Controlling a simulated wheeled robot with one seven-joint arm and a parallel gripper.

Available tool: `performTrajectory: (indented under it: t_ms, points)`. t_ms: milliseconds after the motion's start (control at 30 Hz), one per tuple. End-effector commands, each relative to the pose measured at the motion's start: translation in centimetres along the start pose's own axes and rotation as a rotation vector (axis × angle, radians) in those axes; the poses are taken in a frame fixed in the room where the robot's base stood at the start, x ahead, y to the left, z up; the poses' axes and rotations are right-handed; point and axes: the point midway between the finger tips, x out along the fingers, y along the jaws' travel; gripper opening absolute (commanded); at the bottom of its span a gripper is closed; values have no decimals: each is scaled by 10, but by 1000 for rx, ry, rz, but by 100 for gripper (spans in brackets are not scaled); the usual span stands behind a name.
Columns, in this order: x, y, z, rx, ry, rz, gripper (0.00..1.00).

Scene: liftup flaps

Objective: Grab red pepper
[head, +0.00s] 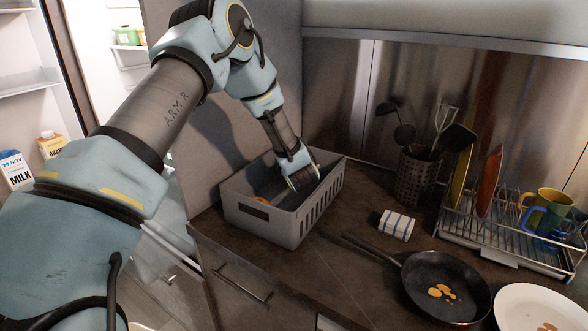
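A grey plastic crate (318,215) with slotted sides stands on the dark counter. My arm reaches down into it, and the end of my gripper (303,179) is at or below the crate's rim. The fingers are too small and dark to tell whether they are open or shut, or whether they hold anything. A small orange-red patch (262,201) shows at the crate's left front wall. I cannot tell whether it is the red pepper. No red pepper can be clearly made out, and most of the crate's inside is hidden by its walls and my arm.
A white plate (535,306) is at the lower right. The open fridge with milk (15,170) is at left.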

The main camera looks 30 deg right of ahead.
Motion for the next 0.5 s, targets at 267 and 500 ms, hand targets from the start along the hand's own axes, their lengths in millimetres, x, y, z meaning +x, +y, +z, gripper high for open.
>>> performTrajectory:
  t_ms: [267, 500]
  points:
    - [0, 0, 0, 0, 0, 0, 88]
    - [0, 0, 0, 0, 0, 0, 61]
